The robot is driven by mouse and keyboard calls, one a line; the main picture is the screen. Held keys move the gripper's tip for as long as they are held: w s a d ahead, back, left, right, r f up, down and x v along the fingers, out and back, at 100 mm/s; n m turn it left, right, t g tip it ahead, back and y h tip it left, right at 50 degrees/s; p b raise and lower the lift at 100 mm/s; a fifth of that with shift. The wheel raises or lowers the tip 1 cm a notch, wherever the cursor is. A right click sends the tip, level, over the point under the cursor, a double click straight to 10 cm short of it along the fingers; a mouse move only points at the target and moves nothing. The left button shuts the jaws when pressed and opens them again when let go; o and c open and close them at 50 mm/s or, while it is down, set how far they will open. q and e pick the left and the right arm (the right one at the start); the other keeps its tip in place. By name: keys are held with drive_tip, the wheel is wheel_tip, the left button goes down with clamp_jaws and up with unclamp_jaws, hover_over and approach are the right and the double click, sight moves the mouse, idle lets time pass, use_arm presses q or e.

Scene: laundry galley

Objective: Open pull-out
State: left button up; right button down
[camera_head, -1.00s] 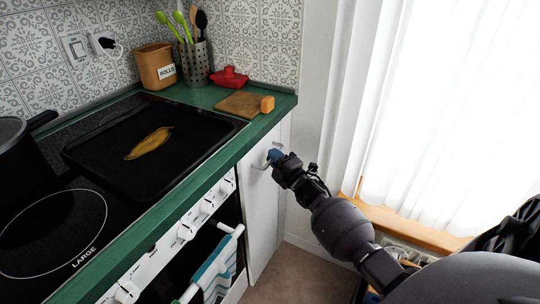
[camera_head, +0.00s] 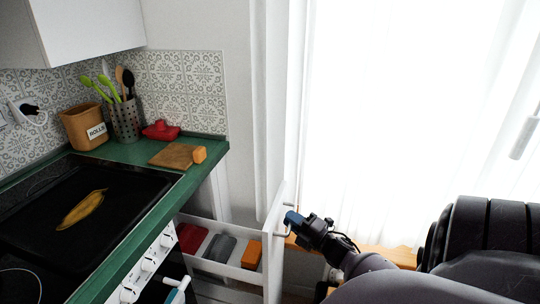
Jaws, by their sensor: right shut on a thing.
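The white pull-out (camera_head: 275,252) stands out from under the green counter, right of the oven. Its shelf shows a red item (camera_head: 192,237), a grey item (camera_head: 220,248) and an orange item (camera_head: 252,253). My right gripper (camera_head: 292,219) is shut on the handle (camera_head: 284,233) at the outer face of the pull-out's front panel. The lower part of the pull-out is cut off by the picture edge. My left gripper is not in view.
The green counter (camera_head: 140,152) holds a tray (camera_head: 85,195) with a banana-like yellow thing, a cutting board (camera_head: 175,156), a red object (camera_head: 160,131), a brown rolls bin (camera_head: 83,127) and a utensil holder (camera_head: 126,121). A curtained window (camera_head: 390,120) is at the right.

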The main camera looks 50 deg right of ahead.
drive_tip(key=s+d, duration=0.2)
drive_tip(key=s, duration=0.3)
drive_tip(key=shift+s+d, duration=0.2)
drive_tip(key=shift+s, duration=0.1)
drive_tip(key=c, duration=1.2)
unclamp_jaws()
drive_tip(key=shift+s+f, duration=0.35)
drive_tip(key=shift+s, duration=1.4)
drive_tip(key=shift+s+f, duration=0.3)
drive_tip(key=shift+s, duration=1.5)
drive_tip(key=shift+s+f, duration=0.35)
drive_tip(key=shift+s, duration=1.4)
